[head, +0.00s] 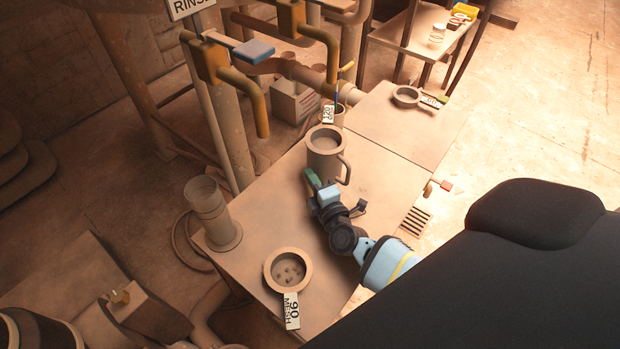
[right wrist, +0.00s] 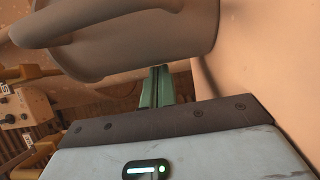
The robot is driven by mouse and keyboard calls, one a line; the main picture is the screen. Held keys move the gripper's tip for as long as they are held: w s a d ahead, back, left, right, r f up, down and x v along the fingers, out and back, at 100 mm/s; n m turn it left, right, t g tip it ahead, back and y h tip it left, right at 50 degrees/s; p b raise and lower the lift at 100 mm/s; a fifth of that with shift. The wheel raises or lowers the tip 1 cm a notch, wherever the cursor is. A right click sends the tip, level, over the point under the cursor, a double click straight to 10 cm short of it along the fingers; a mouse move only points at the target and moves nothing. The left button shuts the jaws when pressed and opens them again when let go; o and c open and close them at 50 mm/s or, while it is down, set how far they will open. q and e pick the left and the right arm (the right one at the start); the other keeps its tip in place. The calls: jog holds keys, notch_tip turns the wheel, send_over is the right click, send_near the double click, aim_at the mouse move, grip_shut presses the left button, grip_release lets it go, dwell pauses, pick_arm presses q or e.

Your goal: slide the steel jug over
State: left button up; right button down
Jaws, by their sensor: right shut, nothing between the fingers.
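The steel jug (head: 324,160) stands upright on the table (head: 262,232), with its handle on the right side in the head view. It fills the top of the right wrist view (right wrist: 150,40). My right gripper (head: 312,180) is low in front of the jug, near its base. Its green fingers (right wrist: 156,88) are shut with nothing between them. They are close to the jug's lower wall; I cannot tell whether they touch it. My left gripper is not in view.
A sieve with a 90 mesh tag (head: 291,310) lies at the table's near end. A glass cylinder (head: 212,212) stands at the left edge. Another sieve (head: 407,96) lies farther back. Pipes (head: 240,95) rise at the left.

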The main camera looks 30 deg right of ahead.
jog(key=shift+w+d+r, duration=0.1)
jog(key=shift+d, duration=0.65)
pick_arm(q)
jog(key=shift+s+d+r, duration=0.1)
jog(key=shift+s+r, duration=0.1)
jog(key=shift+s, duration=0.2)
pick_arm(e)
jog(key=s, duration=0.2)
jog(key=s+p, duration=0.1)
jog(key=s, duration=0.1)
jog(key=s+p, duration=0.1)
jog(key=s, duration=0.1)
jog(key=shift+s+a, duration=0.1)
jog(key=shift+a, duration=0.25)
jog(key=shift+s, duration=0.65)
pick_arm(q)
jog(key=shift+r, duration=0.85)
pick_arm(e)
jog(key=shift+s+a, duration=0.1)
jog(key=shift+s, duration=0.05)
